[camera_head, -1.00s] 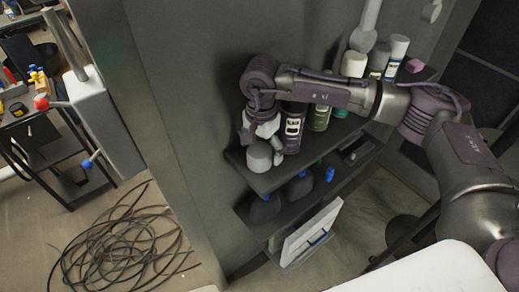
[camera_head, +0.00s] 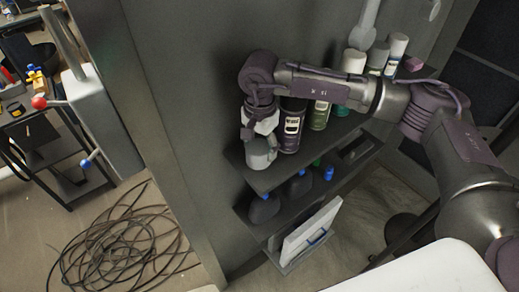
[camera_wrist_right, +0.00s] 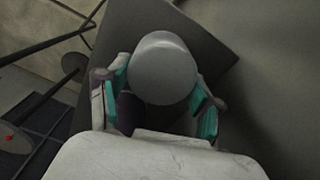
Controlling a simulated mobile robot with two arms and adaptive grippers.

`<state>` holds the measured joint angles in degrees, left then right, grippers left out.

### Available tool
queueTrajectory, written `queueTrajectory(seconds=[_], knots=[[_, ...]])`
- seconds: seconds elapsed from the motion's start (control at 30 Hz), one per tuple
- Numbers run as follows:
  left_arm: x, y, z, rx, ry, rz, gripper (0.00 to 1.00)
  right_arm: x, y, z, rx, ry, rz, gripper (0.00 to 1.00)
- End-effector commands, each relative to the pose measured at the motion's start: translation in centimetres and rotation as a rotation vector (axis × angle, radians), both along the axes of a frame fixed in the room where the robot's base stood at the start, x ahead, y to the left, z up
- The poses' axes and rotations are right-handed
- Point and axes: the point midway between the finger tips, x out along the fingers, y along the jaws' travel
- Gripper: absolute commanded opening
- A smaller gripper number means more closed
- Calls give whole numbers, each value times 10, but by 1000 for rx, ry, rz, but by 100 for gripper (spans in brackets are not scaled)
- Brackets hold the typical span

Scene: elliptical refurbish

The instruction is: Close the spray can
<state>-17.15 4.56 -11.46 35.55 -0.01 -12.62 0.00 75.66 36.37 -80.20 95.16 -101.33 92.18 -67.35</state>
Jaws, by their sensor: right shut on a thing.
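A light grey cap (camera_head: 259,155) is at the left end of the upper shelf; it also shows in the right wrist view (camera_wrist_right: 160,65). My right gripper (camera_head: 260,140) is shut on it from above, with teal finger pads on both sides in the right wrist view (camera_wrist_right: 161,92). I cannot tell whether the cap still touches the shelf. A dark purple spray can (camera_head: 292,128) labelled black stands upright just right of the cap. Its top is hidden behind my right forearm. My left gripper is not in view.
The upper shelf (camera_head: 262,182) also holds a green can (camera_head: 319,117) and several pale-topped cans (camera_head: 354,62) farther right, partly behind my arm. Dark bottles (camera_head: 265,207) stand on the shelf below. A grey wall is close on the left. Cables (camera_head: 125,250) lie on the floor.

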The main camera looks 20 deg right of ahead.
Motion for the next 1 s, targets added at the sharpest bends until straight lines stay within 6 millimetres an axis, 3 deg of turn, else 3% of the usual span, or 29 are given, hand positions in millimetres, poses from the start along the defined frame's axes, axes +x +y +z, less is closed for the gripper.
queueTrajectory(seconds=[0.23, 0.5, 1.0], knots=[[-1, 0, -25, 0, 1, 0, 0, 1, 0, 44, 1, -7, 0, 52], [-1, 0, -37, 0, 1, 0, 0, 1, 0, 86, 0, -4, 0, 52], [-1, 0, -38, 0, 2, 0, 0, -2, -1, 91, -1, 0, 17, 52]])
